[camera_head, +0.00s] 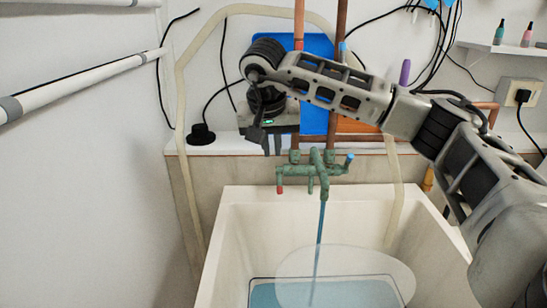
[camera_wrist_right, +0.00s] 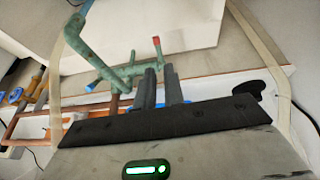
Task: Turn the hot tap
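The green tap (camera_head: 316,172) is mounted above the white sink, with a red-tipped handle (camera_head: 280,189) on its left and a blue-tipped handle (camera_head: 349,158) on its right. A blue stream (camera_head: 320,235) runs down from its spout. My right gripper (camera_head: 271,146) points down above the red-tipped handle. In the right wrist view, its two dark fingers (camera_wrist_right: 161,70) stand a narrow gap apart with nothing seen held between them. The red tip (camera_wrist_right: 156,41) lies just beyond the fingertips, roughly in line with the gap. My left gripper is out of view.
The white sink (camera_head: 225,225) holds blue water (camera_head: 263,295), and a translucent round shape (camera_head: 385,275) overlaps it. Vertical copper pipes (camera_head: 299,25) and a blue panel (camera_head: 318,120) stand behind my right arm. A small black object (camera_head: 201,134) sits on the ledge at left.

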